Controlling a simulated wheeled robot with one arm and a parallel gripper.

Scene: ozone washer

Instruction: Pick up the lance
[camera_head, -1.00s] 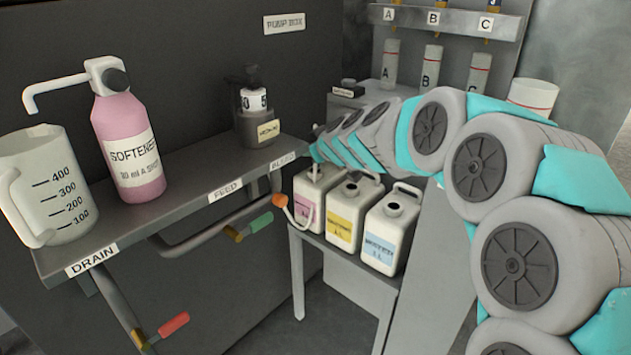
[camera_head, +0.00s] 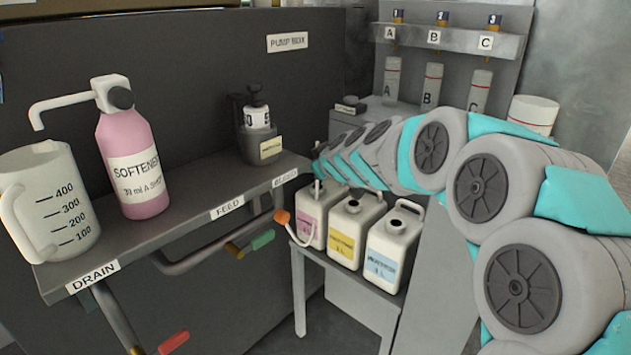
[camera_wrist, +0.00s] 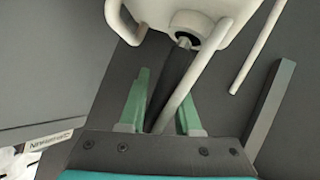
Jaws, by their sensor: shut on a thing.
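In the wrist view, my gripper (camera_wrist: 165,86) has its green fingers on either side of the dark shaft of the lance (camera_wrist: 172,78) and is shut on it. The lance's thin metal end meets the dark round mouth of a white canister (camera_wrist: 165,12); how deep it reaches is hidden. A pale hose runs alongside the shaft. In the head view, the lance (camera_head: 317,186) shows as a small piece at the mouth of the pink-labelled canister (camera_head: 311,222), with the hose curving to an orange fitting (camera_head: 281,216). My fingers are hidden there behind my arm.
Yellow-labelled (camera_head: 346,238) and blue-labelled (camera_head: 388,252) canisters stand close beside the pink-labelled one on a low stand. A shelf (camera_head: 190,229) at left holds a measuring jug (camera_head: 62,212), a pink softener bottle (camera_head: 136,172) and a dark pump. Cylinders A, B and C stand behind.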

